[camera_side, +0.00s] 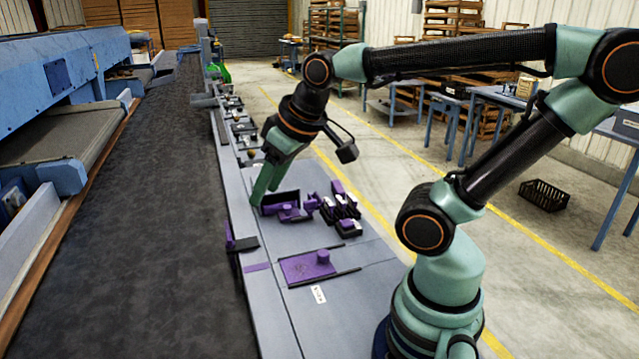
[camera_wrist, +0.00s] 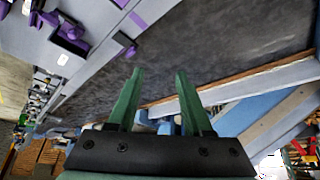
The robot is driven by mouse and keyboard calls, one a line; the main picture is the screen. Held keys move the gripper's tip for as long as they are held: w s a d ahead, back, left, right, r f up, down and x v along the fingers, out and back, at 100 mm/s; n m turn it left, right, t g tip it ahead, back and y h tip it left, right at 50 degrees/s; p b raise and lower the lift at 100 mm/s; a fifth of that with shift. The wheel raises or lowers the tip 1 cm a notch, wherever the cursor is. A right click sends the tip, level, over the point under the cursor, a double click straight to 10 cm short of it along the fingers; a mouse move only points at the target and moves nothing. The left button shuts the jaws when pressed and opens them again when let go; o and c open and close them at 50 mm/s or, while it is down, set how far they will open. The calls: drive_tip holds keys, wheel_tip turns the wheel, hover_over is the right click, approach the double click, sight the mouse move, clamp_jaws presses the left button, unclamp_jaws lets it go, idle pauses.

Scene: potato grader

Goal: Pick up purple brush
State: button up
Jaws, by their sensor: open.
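My gripper (camera_side: 262,190) points down at the left edge of the grey bench in the side view, beside a cluster of purple items. In the wrist view my gripper (camera_wrist: 159,74) has its two green fingers apart with nothing between them. Purple and black brush-like pieces (camera_side: 346,226) lie on the bench right of the gripper. A purple piece with a knob (camera_side: 290,211) lies nearer the fingers, against a dark upright plate. I cannot tell for sure which piece is the purple brush. Purple items (camera_wrist: 72,32) also show at the wrist view's upper left.
A purple plate with a round knob (camera_side: 307,268) lies nearer on the bench (camera_side: 350,290). A small purple and black piece (camera_side: 238,243) sits at the bench's left edge. A dark conveyor belt (camera_side: 150,200) runs alongside.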

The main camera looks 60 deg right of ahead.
drive_tip(key=w+d+m+h, duration=0.1)
drive_tip(key=w+d+m, duration=0.1)
drive_tip(key=w+d, duration=0.5)
drive_tip(key=m+g+h, duration=0.2)
drive_tip(key=m+h, duration=0.1)
drive_tip(key=m, duration=0.2)
approach(339, 186)
drive_tip(key=shift+x, duration=5.25)
drive_tip(key=shift+a, duration=0.1)
clamp_jaws()
